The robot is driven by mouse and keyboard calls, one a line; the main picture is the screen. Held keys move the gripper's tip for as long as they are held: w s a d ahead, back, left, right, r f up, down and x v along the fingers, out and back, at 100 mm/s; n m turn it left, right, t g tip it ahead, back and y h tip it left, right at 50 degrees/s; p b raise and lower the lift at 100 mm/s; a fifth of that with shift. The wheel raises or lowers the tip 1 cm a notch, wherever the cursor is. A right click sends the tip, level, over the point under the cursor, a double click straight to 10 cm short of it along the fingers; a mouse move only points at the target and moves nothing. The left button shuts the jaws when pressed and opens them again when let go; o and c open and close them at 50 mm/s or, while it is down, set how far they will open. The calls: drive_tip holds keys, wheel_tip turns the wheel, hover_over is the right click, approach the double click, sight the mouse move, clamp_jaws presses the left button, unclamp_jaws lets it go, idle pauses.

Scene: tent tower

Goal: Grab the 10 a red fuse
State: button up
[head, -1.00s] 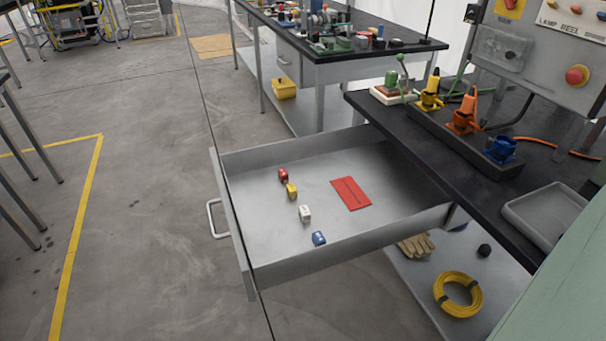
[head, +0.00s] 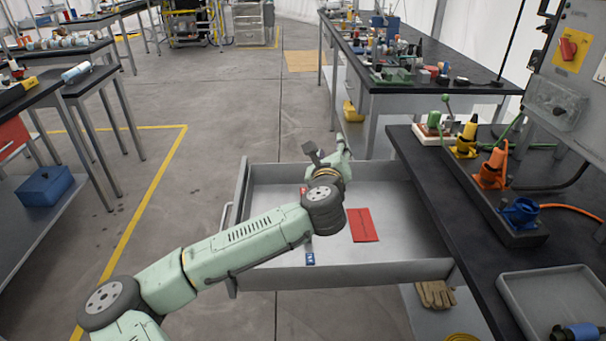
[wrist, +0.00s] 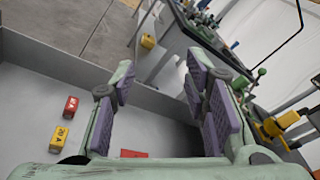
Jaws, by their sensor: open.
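The red fuse (wrist: 71,105) lies in the open metal drawer, left of my gripper in the wrist view, beside a yellow fuse (wrist: 59,137). In the head view only a small piece of the red fuse (head: 303,190) shows past my arm. My gripper (wrist: 160,110) is open and empty, its purple-padded fingers wide apart. In the head view my gripper (head: 344,146) is over the far part of the drawer (head: 260,277), apart from the fuses. The blue fuse (head: 310,258) lies near the drawer's near wall. The white fuse is hidden behind my arm.
A flat red card (head: 362,225) lies in the drawer, right of the fuses. The drawer walls stand around them. At right is a black bench (head: 440,215) with coloured plugs and a grey tray (head: 560,300). A second bench (head: 400,75) stands behind.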

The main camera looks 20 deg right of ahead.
sight(304, 193)
drive_tip(key=a+f+m+y, duration=0.1)
drive_tip(key=f, duration=0.4)
drive_tip(key=a+f+m+g+y, duration=0.1)
drive_tip(key=a+f+y, duration=0.1)
drive_tip(key=f, duration=0.3)
drive_tip(key=a+f+m+y, duration=0.1)
drive_tip(key=a+f+m, duration=0.1)
drive_tip(key=f, duration=0.3)
drive_tip(key=shift+w+a+f+g, duration=0.1)
drive_tip(key=shift+w+f+g, duration=0.2)
drive_tip(key=shift+w+f, duration=0.1)
drive_tip(key=shift+y, duration=0.3)
drive_tip(key=x, duration=0.2)
drive_tip(key=p+x, duration=0.1)
drive_tip(key=x, duration=0.1)
drive_tip(key=shift+w+f+p, duration=0.2)
drive_tip(key=shift+f+p, duration=0.1)
drive_tip(key=shift+f, duration=0.05)
drive_tip(key=shift+f+p+x, duration=0.2)
drive_tip(key=shift+p+x, duration=0.85)
drive_tip(key=shift+x, duration=1.9)
drive_tip(key=shift+s, duration=0.1)
drive_tip(key=shift+c, duration=0.2)
clamp_jaws()
